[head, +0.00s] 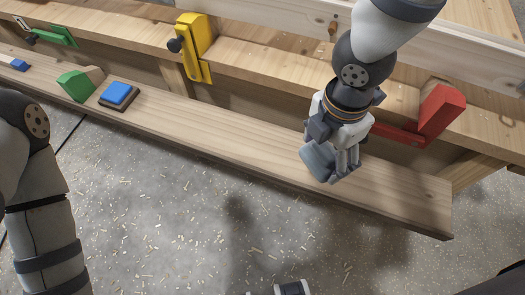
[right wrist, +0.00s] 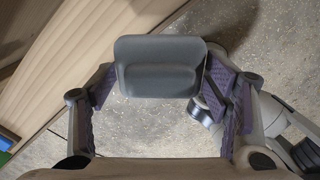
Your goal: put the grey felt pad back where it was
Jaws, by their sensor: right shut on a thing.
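My right gripper (head: 342,168) is shut on the grey felt pad (head: 318,160), a rounded grey block. In the head view it is over the front part of the long wooden plank (head: 230,130), toward its right end. In the right wrist view the pad (right wrist: 160,82) shows between the fingers, with a raised ridge across it; the floor and the plank's edge appear behind it. The height of the pad above the plank is hard to tell. My left arm comes in at the left edge, but its gripper is not in view.
On the plank's left part are a blue block on a dark base (head: 118,94), a green block (head: 75,86) and a small blue piece (head: 19,64). A yellow clamp (head: 196,42), a green clamp (head: 58,36) and a red clamp (head: 438,112) are on the beam behind. Shavings litter the floor.

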